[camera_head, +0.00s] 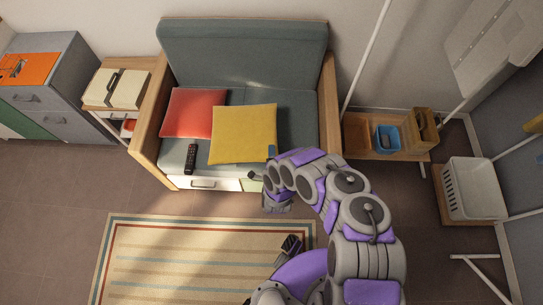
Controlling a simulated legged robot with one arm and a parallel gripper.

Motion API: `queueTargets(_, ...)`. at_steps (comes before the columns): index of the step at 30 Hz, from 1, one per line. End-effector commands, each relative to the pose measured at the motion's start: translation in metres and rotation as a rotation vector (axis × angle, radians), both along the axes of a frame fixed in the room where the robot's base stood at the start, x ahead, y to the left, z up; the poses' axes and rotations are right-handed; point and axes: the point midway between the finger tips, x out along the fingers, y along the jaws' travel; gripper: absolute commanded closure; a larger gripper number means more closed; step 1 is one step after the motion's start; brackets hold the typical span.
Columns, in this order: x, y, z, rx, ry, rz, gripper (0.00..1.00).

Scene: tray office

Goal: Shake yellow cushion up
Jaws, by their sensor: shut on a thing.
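The yellow cushion (244,134) lies on the seat of the grey-green sofa (243,55), right of the red cushion (193,112) and over part of its edge. A small blue patch shows at its front right corner. My gripper (266,170) is at that corner, by the sofa's front edge, and is shut on the yellow cushion. My own arm hides most of the fingers and the exact grip.
A black remote (191,158) lies on the seat left of the yellow cushion. Wooden armrests (152,123) bound the sofa. A striped rug (180,259) covers the floor in front. A low shelf with a blue bin (387,138) stands at right, near a white basket (473,189).

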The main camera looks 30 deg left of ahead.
Motion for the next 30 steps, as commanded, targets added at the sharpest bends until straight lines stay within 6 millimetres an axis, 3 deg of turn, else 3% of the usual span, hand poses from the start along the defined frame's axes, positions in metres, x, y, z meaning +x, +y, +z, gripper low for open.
queueTargets(6, 0.000, 0.000, -0.037, 0.002, -0.001, 0.000, 0.87)
queueTargets(18, 0.001, 0.000, -0.085, 0.002, -0.001, -0.001, 0.87)
queueTargets(23, 0.000, 0.000, -0.077, 0.000, -0.001, -0.001, 0.87)
queueTargets(30, 0.000, 0.001, -0.041, 0.002, -0.001, 0.000, 0.87)
